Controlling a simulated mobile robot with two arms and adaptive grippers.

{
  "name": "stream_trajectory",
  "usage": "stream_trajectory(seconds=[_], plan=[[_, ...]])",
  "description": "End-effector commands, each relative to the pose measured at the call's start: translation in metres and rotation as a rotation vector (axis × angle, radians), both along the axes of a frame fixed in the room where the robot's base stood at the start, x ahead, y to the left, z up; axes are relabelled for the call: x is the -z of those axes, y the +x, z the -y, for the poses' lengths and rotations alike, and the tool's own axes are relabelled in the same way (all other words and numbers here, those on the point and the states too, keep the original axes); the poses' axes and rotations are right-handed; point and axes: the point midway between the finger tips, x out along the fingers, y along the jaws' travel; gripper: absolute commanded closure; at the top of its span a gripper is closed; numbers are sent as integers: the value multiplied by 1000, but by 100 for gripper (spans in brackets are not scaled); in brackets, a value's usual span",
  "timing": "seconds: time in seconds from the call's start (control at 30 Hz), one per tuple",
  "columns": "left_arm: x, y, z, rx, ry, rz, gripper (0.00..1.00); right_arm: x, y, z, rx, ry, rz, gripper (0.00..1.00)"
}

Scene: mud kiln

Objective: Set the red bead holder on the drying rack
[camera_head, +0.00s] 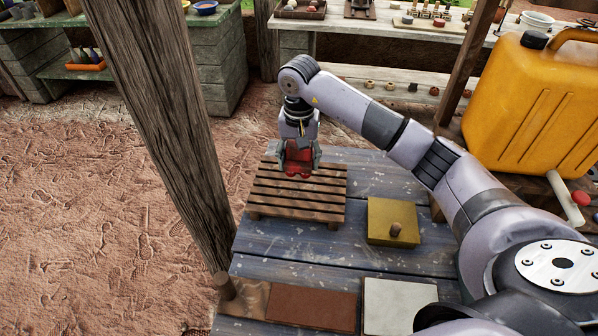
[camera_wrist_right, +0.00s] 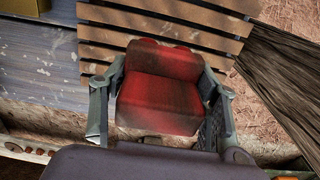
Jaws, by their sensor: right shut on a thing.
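The red bead holder (camera_head: 298,157) is a stepped red block with dark smudges. My right gripper (camera_head: 298,160) is shut on it, with a finger on each side; the wrist view shows the holder (camera_wrist_right: 160,95) between both fingers. The drying rack (camera_head: 265,200) is a brown slatted wooden stand on the blue-grey table, and its slats (camera_wrist_right: 120,18) show behind the holder in the wrist view. The holder is over the back part of the rack. I cannot tell whether it touches the slats. My left gripper is not in view.
A yellow box with a knob (camera_head: 393,221) stands right of the rack on the table (camera_head: 300,257). A red-brown slab (camera_head: 311,307) and a pale slab (camera_head: 398,305) lie in front. A thick wooden post (camera_head: 168,110) rises close to the rack's left side. A yellow jerrycan (camera_head: 535,105) stands at right.

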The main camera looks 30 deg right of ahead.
Motion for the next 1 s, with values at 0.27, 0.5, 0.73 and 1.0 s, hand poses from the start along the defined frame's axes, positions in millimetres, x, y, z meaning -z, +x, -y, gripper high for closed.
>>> stream_trajectory(seconds=[0.27,0.5,0.73,1.0], plan=[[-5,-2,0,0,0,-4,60,22,0,0,1,1,0,85],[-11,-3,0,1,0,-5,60,55,0,0,1,1,0,85],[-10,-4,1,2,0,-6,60,57,1,0,0,0,3,85],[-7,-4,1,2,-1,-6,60,60,0,0,0,0,1,36]])
